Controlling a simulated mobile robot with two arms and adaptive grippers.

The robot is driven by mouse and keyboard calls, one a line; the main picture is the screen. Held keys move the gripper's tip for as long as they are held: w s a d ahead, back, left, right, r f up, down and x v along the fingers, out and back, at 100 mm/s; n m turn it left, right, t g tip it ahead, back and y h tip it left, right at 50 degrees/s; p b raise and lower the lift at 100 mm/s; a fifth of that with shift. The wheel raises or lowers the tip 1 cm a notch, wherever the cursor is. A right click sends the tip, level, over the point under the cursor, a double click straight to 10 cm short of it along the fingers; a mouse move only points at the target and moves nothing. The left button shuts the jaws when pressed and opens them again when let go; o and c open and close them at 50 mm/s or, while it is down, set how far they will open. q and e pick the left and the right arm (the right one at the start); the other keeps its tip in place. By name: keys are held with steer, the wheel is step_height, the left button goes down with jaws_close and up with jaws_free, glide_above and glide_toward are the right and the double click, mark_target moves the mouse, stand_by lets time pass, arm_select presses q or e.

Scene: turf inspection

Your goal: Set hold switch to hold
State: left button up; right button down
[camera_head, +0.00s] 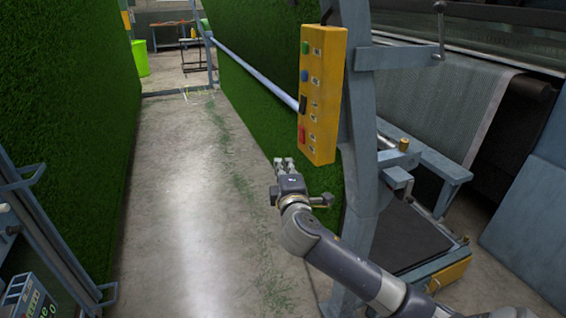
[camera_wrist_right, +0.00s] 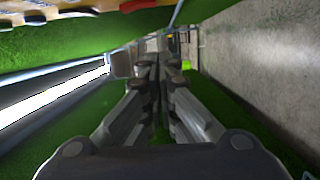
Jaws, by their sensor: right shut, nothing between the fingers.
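A yellow control box (camera_head: 321,95) hangs on the grey frame post, with a green button (camera_head: 304,47), a blue button (camera_head: 304,75), a black switch (camera_head: 303,104) and a red control (camera_head: 301,134) down its left face. The labels beside them are too small to read, so I cannot tell the switch's setting. My right gripper (camera_head: 284,161) is shut and empty, below and left of the box, apart from it. In the right wrist view the fingers (camera_wrist_right: 157,65) are together, and the box's edge (camera_wrist_right: 60,15) shows at the top left. My left gripper is not in view.
The grey post (camera_head: 360,150) stands right behind the box. A long pale bar (camera_head: 255,72) runs along the green turf (camera_head: 240,90) behind it. A turf wall (camera_head: 70,110) stands at the left. The concrete aisle (camera_head: 180,200) between is clear apart from grass scraps.

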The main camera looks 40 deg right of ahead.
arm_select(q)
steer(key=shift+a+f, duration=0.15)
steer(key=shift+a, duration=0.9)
arm_select(e)
steer(key=shift+s+a+f, duration=0.1)
steer(key=shift+s+a, duration=0.05)
steer(key=shift+s, duration=0.5)
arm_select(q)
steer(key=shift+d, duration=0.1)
